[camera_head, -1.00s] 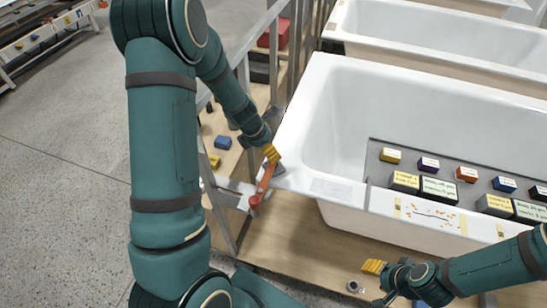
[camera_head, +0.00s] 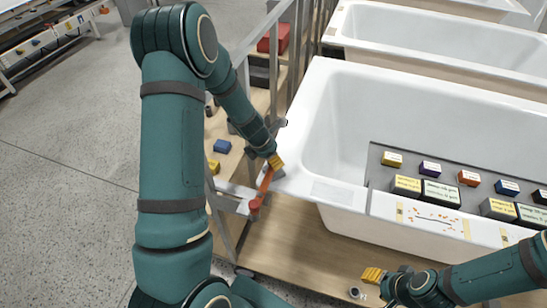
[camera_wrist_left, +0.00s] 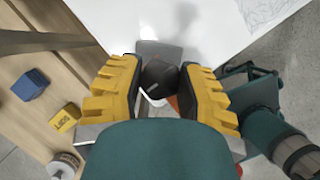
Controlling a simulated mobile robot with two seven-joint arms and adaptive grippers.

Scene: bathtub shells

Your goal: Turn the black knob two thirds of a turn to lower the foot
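The black knob (camera_wrist_left: 160,77) shows as a dark block between the yellow fingers of my left gripper (camera_wrist_left: 160,88) in the left wrist view. The fingers stand apart, one on each side, close to the knob's faces; whether they press on it I cannot tell. In the head view my left gripper (camera_head: 277,162) is at the near left corner of the white tub (camera_head: 335,190), and hides the knob. The foot I cannot make out. My right gripper (camera_head: 373,275) is low at the right, away from the tub; whether its fingers are together is unclear.
An orange bar (camera_head: 264,184) with a red end (camera_head: 254,206) lies just below my left gripper. A blue block (camera_head: 222,146) and a yellow block (camera_head: 214,167) sit on the wooden shelf to the left. Labelled blocks (camera_head: 440,193) stand on a grey tray in the tub.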

